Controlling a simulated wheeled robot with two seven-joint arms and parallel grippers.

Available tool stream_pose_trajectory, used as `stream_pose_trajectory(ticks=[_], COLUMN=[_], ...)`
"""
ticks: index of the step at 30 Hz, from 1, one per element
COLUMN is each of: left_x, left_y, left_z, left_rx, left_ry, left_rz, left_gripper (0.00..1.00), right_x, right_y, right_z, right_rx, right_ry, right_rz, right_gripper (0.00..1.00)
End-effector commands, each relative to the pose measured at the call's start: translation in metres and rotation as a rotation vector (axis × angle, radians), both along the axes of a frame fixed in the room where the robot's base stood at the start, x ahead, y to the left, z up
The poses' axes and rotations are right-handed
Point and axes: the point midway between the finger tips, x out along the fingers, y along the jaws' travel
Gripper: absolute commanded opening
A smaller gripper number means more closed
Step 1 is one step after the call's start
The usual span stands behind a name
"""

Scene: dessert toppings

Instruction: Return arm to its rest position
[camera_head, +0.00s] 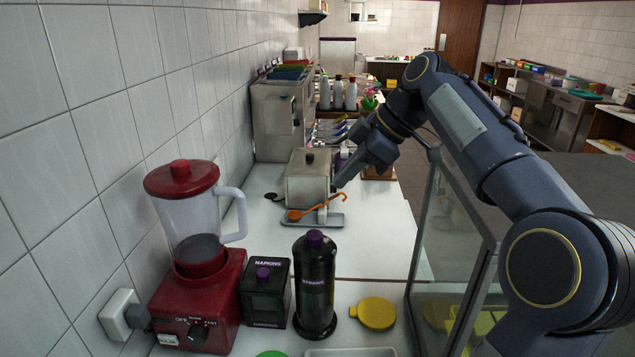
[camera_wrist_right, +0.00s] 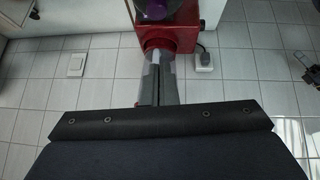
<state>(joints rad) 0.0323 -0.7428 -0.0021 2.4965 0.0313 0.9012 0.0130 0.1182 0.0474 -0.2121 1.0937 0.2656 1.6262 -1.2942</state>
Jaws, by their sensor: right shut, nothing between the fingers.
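My right arm comes in from the right in the head view and reaches over the counter (camera_head: 370,240). Its gripper (camera_head: 338,182) is at the front right of a steel box with a dark knob (camera_head: 305,185). The gripper is shut and empty. In the right wrist view the closed fingers (camera_wrist_right: 158,88) point toward a red machine (camera_wrist_right: 182,38). An orange ladle (camera_head: 300,214) lies on a small grey tray (camera_head: 325,222), its hooked handle end just below the gripper in the picture. I cannot tell whether they touch. My left gripper is in neither view.
A red blender (camera_head: 205,285), a napkin box (camera_head: 265,302) and a dark bottle (camera_head: 315,285) stand at the front left. A yellow round lid (camera_head: 376,313) lies beside them. A glass case (camera_head: 455,250) stands under my right arm. A tiled wall (camera_head: 90,150) bounds the left.

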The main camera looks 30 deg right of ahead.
Motion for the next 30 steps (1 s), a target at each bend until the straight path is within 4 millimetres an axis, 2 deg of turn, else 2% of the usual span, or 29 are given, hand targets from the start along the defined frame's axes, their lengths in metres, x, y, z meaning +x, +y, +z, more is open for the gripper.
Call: stream_pose_trajectory(ticks=[8, 11, 14, 20, 24, 27, 30], left_x=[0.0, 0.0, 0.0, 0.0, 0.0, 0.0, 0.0], left_y=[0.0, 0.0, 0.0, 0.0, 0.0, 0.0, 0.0], left_z=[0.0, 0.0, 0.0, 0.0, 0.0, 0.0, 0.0], left_rx=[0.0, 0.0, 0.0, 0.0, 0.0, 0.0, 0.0], left_ry=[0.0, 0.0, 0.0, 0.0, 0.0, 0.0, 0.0], left_rz=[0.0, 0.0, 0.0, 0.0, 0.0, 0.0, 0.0], left_gripper=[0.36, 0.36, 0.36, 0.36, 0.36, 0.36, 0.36], right_x=[-0.003, -0.012, -0.032, -0.093, -0.137, -0.163, -0.182], right_y=[0.0, 0.007, 0.023, 0.076, 0.113, 0.133, 0.146], right_z=[0.001, -0.005, -0.023, -0.087, -0.144, -0.182, -0.21], right_rx=[0.005, 0.031, 0.088, 0.219, 0.291, 0.329, 0.357], right_ry=[0.003, 0.026, 0.078, 0.214, 0.288, 0.323, 0.345], right_rz=[-0.007, -0.055, -0.164, -0.47, -0.671, -0.785, -0.868], right_gripper=[0.0, 0.0, 0.0, 0.0, 0.0, 0.0, 0.0])
